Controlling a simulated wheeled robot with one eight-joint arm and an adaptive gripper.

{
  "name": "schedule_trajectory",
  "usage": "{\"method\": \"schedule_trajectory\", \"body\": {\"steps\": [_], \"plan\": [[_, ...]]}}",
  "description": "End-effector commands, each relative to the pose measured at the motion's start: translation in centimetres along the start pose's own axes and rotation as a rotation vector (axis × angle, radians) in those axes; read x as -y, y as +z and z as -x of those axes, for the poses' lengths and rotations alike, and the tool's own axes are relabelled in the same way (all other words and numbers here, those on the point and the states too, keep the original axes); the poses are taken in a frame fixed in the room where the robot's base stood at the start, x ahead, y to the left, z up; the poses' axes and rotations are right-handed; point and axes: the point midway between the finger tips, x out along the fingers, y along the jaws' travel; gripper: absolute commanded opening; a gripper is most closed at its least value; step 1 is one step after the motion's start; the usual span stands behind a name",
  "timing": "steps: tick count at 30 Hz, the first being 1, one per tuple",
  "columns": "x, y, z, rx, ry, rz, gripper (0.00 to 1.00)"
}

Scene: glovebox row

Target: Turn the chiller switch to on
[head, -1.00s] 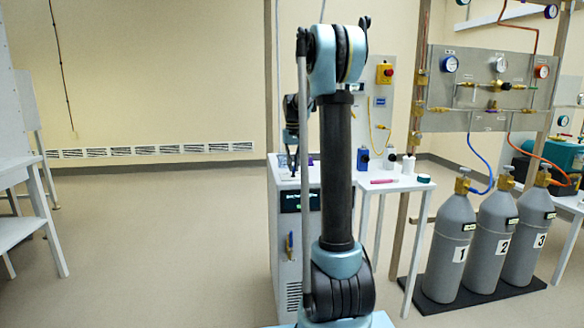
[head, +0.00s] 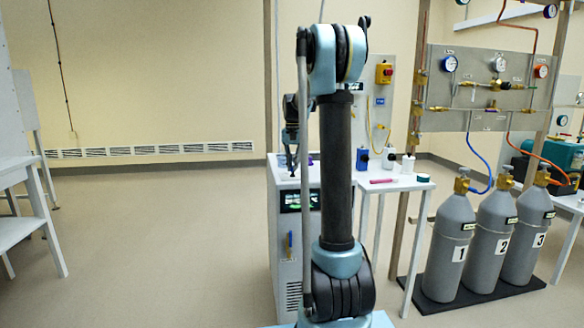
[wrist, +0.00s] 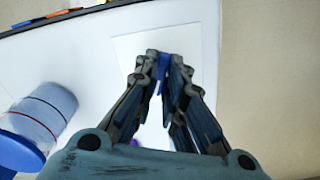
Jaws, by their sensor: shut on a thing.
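The chiller (head: 288,272) is the white cabinet behind my arm in the head view, with a lit display (head: 300,200) on its front. In the wrist view a small blue switch knob (wrist: 164,66) stands out from a white plate (wrist: 195,40). My gripper (wrist: 165,68) has its fingertips closed on the blue knob. In the head view my gripper (head: 292,168) is small, at the top of the chiller, and the knob cannot be made out there. The fingers hide part of the knob and any markings around it.
A blue-lidded container (wrist: 40,120) stands left of my gripper in the wrist view. A white table (head: 400,186) with small bottles and a pink item adjoins the chiller. Grey gas cylinders (head: 450,245) stand at right. Floor at left is open.

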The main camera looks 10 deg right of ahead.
Motion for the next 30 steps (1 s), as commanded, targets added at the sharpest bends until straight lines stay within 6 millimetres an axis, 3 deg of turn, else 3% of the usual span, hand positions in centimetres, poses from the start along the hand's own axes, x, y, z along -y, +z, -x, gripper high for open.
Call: {"method": "schedule_trajectory", "body": {"steps": [9,24,25,27,30], "plan": [[0.10,-0.01,0.04,0.000,-0.001,-0.121,0.00],[0.13,-0.01,0.05,0.000,-0.002,-0.141,0.00],[0.13,-0.01,0.05,0.000,-0.002,-0.141,0.17],[0.12,-0.01,0.04,0.000,-0.002,-0.141,0.30],[0.08,-0.01,0.03,0.000,-0.001,-0.141,0.30]]}}
